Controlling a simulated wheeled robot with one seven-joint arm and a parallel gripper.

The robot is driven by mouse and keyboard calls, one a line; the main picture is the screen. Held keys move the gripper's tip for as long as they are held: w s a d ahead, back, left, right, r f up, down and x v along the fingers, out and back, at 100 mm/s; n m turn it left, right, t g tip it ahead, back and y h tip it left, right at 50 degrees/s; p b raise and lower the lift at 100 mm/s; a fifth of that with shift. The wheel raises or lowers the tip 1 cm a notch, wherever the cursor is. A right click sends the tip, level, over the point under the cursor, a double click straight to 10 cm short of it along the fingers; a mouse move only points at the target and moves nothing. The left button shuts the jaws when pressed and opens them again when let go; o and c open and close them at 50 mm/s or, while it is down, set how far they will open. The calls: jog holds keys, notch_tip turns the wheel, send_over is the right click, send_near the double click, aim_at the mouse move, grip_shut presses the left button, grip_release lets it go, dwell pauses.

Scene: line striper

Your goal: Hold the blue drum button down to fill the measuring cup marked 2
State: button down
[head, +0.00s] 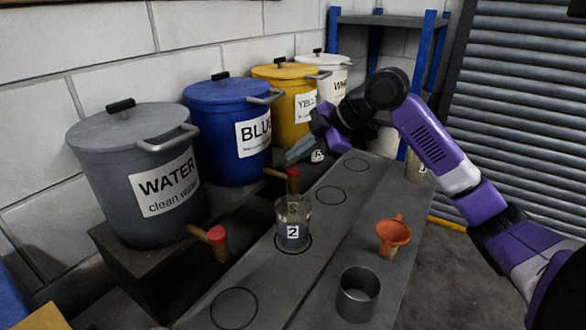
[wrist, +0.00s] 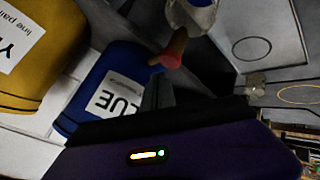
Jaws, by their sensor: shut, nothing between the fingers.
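The blue drum (head: 228,145) stands on the raised shelf between the grey and yellow drums; it also shows in the wrist view (wrist: 72,105). Its tap has a red button (head: 293,172), also in the wrist view (wrist: 176,45). The clear measuring cup marked 2 (head: 293,222) stands upright on a marked circle below this tap. Its lower part looks darker; I cannot tell the fill level. My gripper (head: 292,156) is shut and empty, its fingertips just above the red button. In the wrist view the fingers (wrist: 158,92) point toward the button; I cannot tell whether they touch it.
The grey water drum (head: 125,190) has its own red-capped tap (head: 217,236) at front left. An orange funnel (head: 393,234) and a metal cup (head: 357,297) stand on the right of the bench. Another cup (head: 318,156) is partly hidden behind my gripper. Empty circles (head: 233,308) mark free spots.

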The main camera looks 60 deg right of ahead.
aim_at(297, 169)
jog(key=shift+r+p, duration=1.5)
jog(key=shift+r, duration=1)
